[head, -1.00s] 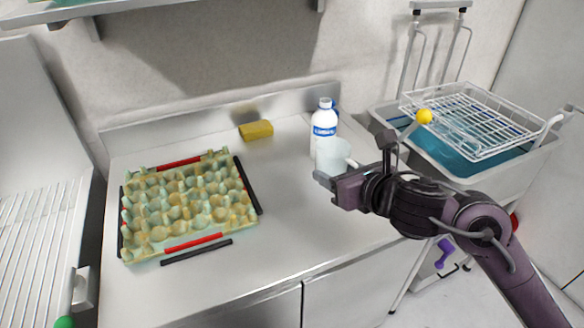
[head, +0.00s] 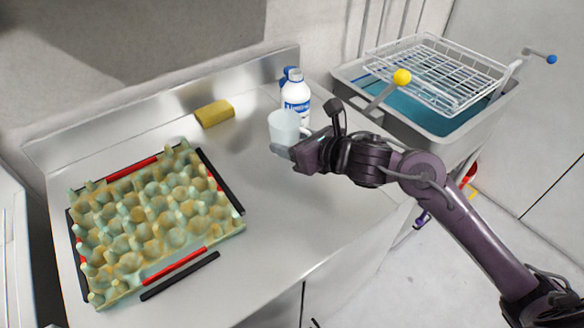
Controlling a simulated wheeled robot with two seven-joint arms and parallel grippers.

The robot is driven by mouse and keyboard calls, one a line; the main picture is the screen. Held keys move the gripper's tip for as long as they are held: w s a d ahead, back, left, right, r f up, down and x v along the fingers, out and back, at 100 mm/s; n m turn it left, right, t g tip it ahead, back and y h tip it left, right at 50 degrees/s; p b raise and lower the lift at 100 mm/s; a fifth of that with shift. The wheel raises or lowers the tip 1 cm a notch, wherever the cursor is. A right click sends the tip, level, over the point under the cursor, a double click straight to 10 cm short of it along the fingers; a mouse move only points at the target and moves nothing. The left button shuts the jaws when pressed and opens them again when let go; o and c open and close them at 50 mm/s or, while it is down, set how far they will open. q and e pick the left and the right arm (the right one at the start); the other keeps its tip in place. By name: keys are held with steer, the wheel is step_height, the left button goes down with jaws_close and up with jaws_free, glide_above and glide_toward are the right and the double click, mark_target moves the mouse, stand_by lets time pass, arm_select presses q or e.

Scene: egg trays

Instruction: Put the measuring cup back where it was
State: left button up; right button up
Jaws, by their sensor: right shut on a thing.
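The measuring cup (head: 284,127) is pale and translucent, near the back right of the steel counter in the head view. My right gripper (head: 287,150) is at the cup's lower right side, shut on it. The fingers are partly hidden by the gripper's own body. The cup looks upright; I cannot tell whether its base touches the counter. A white bottle with a blue label (head: 297,94) stands just behind the cup. My left gripper is not in view.
An egg tray (head: 150,215) with red and black bars around it lies on the left of the counter (head: 290,225). A yellow sponge (head: 214,113) lies at the back. A grey basin (head: 440,125) with blue liquid and a wire rack (head: 440,72) stands at right. The counter's front middle is clear.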

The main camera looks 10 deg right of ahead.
mark_target(293, 179)
step_height(293, 179, down, 3)
steer(key=shift+f, duration=0.1)
step_height(293, 179, down, 4)
steer(key=shift+r, duration=0.25)
steer(key=shift+f, duration=0.25)
steer(key=shift+f+b, duration=0.3)
steer(key=o, duration=1)
steer(key=shift+r, duration=0.1)
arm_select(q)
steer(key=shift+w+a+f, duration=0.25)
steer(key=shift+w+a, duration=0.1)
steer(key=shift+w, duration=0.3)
arm_select(e)
steer(key=shift+o, duration=0.2)
